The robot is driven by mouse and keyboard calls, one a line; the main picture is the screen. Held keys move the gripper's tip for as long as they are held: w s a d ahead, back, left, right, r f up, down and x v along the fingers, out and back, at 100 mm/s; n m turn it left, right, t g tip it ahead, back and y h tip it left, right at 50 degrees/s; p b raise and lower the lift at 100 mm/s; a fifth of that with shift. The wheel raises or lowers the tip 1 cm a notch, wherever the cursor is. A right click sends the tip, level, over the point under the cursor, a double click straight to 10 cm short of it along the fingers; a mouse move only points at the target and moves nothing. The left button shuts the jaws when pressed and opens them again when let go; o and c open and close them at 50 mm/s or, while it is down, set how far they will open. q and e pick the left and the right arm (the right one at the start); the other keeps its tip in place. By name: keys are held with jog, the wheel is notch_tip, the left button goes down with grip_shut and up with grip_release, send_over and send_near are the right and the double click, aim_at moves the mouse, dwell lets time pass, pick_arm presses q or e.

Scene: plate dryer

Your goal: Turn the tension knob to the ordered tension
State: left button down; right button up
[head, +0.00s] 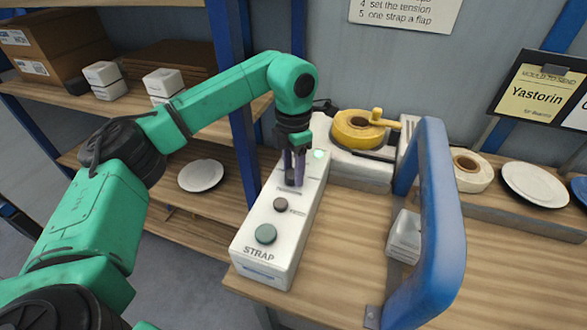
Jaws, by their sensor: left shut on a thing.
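A long white control box (262,262) marked "STRAP" stands on the wooden bench. It has a green button (265,233) near its front, a small dark knob (280,204) behind that, and a lit green lamp (319,154) near its far end. My left gripper (292,180) points down at the upper part of the box, shut on a dark knob there. Its fingers hide most of this knob, and the scale and label beside it are too small to read. My right gripper is not in view.
A blue strapping arch (442,220) stands right of the box. Behind are a yellow tape reel (358,128), a white roll (470,170) and a plate (535,185). A clipboard (535,92) reads "Yastorin". A wall sheet (405,12) lists steps. Shelves with boxes are left.

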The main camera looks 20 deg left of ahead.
pick_arm(q)
jog(key=shift+r+m, duration=0.1)
jog(key=shift+m, duration=1)
jog(key=shift+c, duration=1.5)
grip_release()
notch_tip(320, 180, up, 8)
jog(key=shift+r+b, duration=0.1)
jog(key=shift+b, duration=0.6)
notch_tip(320, 180, up, 6)
jog(key=r+p, duration=0.1)
jog(key=p, duration=0.1)
send_over(293, 173)
jog(key=shift+f, duration=0.3)
